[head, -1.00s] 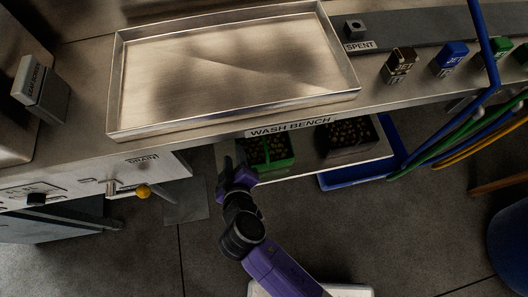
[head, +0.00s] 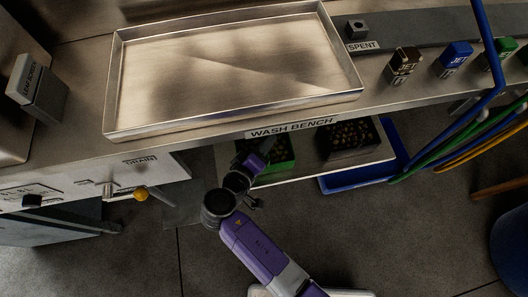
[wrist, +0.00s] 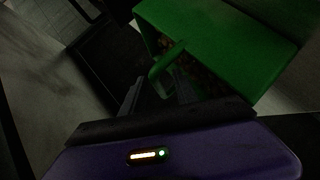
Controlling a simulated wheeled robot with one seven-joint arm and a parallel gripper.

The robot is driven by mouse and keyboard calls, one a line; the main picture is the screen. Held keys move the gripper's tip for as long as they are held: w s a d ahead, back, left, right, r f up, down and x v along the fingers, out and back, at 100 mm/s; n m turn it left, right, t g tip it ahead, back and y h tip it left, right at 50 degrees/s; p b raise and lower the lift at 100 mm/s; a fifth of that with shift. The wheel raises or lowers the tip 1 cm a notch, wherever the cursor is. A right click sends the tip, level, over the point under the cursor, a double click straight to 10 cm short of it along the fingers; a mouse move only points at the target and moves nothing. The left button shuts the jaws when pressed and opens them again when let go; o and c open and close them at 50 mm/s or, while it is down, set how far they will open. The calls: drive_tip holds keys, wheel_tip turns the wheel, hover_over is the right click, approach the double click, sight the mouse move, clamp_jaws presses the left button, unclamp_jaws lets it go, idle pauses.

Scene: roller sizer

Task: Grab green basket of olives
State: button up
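The green basket of olives (head: 284,164) sits on the lower shelf under the wash bench, partly hidden by my arm. In the wrist view the green basket (wrist: 222,32) fills the upper right, with dark olives in its shadowed inside. A green handle-like bar (wrist: 168,61) sticks out from it towards my fingers. My gripper (wrist: 158,82) is open, its two dark fingers apart at either side of the bar's near end; I see no contact. In the head view my gripper (head: 246,150) is at the basket's left side, its fingers hard to make out.
A black basket of olives (head: 348,136) stands right of the green one on the shelf (head: 310,168). The bench edge with the WASH BENCH label (head: 293,130) overhangs both. A blue tray (head: 340,183) lies right, below the shelf. A yellow-knobbed lever (head: 141,194) sticks out at left.

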drive_tip(key=shift+x, duration=1.5)
drive_tip(key=shift+c, duration=0.3)
clamp_jaws()
drive_tip(key=shift+a+r, duration=0.1)
drive_tip(key=shift+r, duration=0.05)
